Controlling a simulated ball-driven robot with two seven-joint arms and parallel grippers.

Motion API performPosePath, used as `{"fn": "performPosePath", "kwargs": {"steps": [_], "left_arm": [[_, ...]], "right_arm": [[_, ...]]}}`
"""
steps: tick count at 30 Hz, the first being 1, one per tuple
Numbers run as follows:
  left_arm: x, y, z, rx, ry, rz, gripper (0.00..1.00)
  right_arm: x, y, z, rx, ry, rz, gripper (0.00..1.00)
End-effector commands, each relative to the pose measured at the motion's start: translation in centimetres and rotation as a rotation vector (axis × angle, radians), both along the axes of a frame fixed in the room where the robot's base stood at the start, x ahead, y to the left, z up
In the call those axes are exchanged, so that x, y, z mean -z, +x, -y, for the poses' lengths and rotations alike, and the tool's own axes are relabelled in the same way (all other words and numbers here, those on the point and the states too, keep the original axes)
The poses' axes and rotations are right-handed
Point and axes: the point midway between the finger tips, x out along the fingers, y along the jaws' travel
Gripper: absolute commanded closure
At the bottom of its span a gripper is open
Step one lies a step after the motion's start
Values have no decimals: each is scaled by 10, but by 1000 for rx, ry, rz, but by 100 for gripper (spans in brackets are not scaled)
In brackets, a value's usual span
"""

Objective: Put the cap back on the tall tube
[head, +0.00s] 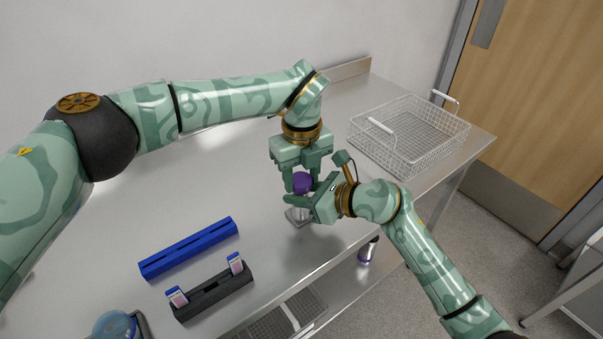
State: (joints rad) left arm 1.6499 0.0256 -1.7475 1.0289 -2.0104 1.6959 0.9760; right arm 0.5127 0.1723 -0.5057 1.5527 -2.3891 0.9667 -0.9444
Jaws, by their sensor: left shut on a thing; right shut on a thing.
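The purple cap (302,182) sits between the fingers of my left gripper (302,184), which points down and is shut on it. My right gripper (299,206) comes in from the right just below the cap and is shut on the tube, which its fingers mostly hide. A small square grey metal holder (297,218) stands on the bench under the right gripper. The cap is right above the tube's top; whether they touch is hidden by the fingers.
A blue rack (188,247) and a black rack (213,292) with two small blue-topped pieces lie at the front left. A blue round thing (115,326) is at the bottom edge. A wire basket (410,135) stands back right. A purple-ended item (367,252) is below the bench edge.

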Motion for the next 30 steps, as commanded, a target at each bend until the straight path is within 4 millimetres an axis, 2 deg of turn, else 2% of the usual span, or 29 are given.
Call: {"fn": "performPosePath", "kwargs": {"steps": [28, 29, 30], "left_arm": [[13, 0, -2, -1, 8, -3, 78], [13, 0, -2, -1, 8, -3, 55], [13, 0, -2, -1, 8, -3, 50]], "right_arm": [[-4, 0, -3, -5, 6, 9, 100], [-4, 0, -3, -5, 6, 9, 100], [-4, 0, -3, -5, 7, 9, 100]]}}
